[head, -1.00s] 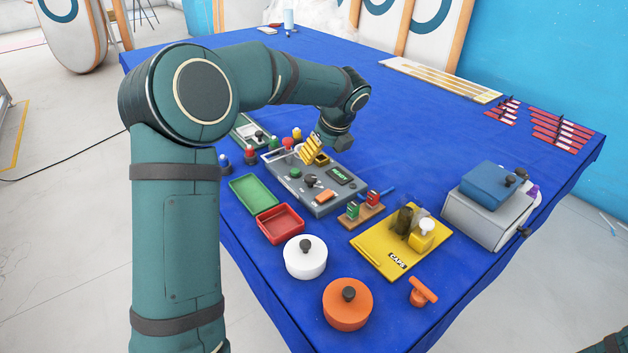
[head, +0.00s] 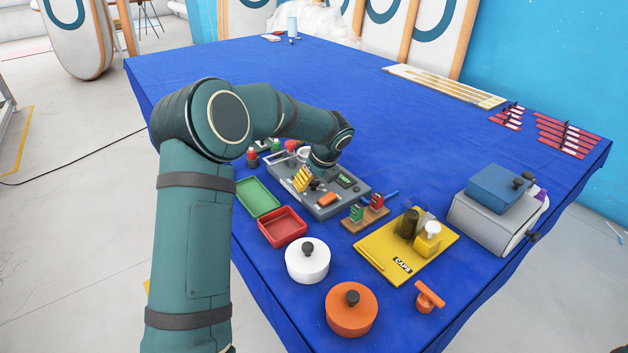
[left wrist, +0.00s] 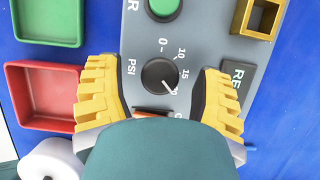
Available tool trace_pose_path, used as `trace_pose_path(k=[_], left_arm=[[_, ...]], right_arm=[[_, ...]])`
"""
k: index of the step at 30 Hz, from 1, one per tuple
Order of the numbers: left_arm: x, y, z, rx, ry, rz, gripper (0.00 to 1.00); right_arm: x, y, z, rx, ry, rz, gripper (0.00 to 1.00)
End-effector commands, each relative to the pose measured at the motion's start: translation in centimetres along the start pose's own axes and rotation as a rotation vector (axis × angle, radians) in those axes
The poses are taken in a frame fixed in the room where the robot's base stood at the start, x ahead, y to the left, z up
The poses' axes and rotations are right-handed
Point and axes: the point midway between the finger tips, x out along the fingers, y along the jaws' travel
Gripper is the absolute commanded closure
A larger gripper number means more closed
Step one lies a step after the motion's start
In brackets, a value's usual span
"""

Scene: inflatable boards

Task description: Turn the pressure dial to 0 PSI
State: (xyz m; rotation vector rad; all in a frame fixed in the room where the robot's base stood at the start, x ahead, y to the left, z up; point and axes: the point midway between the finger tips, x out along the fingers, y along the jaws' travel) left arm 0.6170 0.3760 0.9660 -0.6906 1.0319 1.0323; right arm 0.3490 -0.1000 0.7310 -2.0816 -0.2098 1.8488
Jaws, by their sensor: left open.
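The pressure dial (left wrist: 160,76) is a round black knob marked PSI on a grey control box (head: 318,208). In the left wrist view its white pointer line points down and right, by the end of the scale near 20; the 0 mark is above the knob. My left gripper (left wrist: 160,80) is open, with one yellow finger on each side of the dial and visible gaps to it. In the head view its yellow fingers (head: 302,180) are low over the box and partly hide the panel. My right gripper is not in view.
A green tray (head: 258,197) and a red tray (head: 282,240) lie left of the box. A small wooden stand (head: 365,218) is close on its right.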

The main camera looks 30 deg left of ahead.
Motion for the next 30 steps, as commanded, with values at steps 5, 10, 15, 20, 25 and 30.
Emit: trace_pose_path(k=[5,10,15,20,25,30], left_arm=[[0.0,0.0,0.0,0.000,0.000,0.000,0.63],[0.0,0.0,0.0,0.000,0.000,0.001,1.00],[0.0,0.0,0.0,0.001,0.000,0.001,1.00],[0.0,0.0,0.0,-0.006,0.000,0.005,1.00],[0.0,0.1,0.0,-0.045,0.000,0.023,1.00],[-0.1,0.0,0.1,-0.133,-0.001,0.061,1.00]], right_arm=[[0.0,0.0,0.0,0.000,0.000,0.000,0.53],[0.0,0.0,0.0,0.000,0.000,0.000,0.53],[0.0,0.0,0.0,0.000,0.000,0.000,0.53],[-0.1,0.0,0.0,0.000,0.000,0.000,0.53],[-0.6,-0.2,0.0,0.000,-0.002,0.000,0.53],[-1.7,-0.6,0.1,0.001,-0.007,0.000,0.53]])
